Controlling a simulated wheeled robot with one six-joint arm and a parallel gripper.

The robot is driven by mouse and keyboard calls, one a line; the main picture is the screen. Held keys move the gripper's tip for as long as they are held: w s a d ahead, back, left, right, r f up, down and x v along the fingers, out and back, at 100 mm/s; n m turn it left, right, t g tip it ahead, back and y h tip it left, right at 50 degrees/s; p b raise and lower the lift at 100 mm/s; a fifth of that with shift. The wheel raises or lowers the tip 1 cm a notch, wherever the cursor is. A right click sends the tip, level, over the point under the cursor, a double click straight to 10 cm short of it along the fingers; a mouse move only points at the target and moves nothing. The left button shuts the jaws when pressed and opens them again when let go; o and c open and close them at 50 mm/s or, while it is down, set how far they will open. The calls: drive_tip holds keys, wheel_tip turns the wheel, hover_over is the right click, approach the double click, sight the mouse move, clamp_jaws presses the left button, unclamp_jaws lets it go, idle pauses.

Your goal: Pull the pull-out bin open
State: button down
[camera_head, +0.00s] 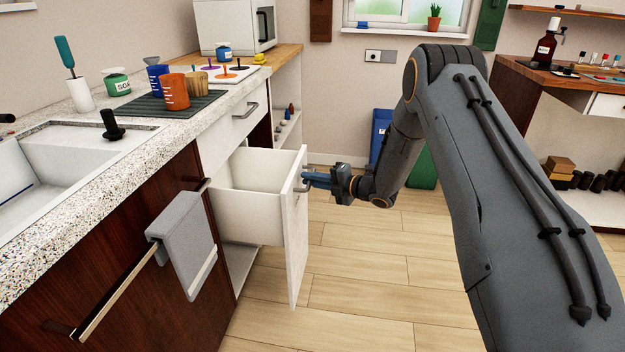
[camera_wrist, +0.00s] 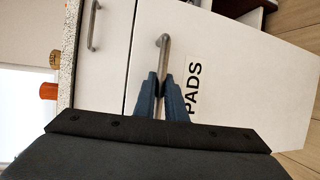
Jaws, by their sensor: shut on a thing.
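The pull-out bin (camera_head: 262,207) is a white drawer-like box under the counter. It stands out from the cabinet, and its empty-looking inside shows in the head view. Its white front panel (camera_wrist: 225,85) bears the label "PADS" in the wrist view. A metal bar handle (camera_wrist: 163,42) is on that panel. My gripper (camera_head: 306,180) is at the outer face of the panel. In the wrist view its two blue fingers (camera_wrist: 161,92) are closed around the handle. The part of the handle between the fingers is hidden.
A closed drawer (camera_head: 240,118) with its own handle is above the bin, to the rear. A grey towel (camera_head: 186,245) hangs on a rail at the near cabinet. Blue and green bins (camera_head: 421,168) stand by the back wall. The wooden floor (camera_head: 350,275) before the panel is clear.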

drive_tip(key=c, duration=2.1)
unclamp_jaws()
drive_tip(key=shift+s+a, duration=0.1)
drive_tip(key=shift+v, duration=3.95)
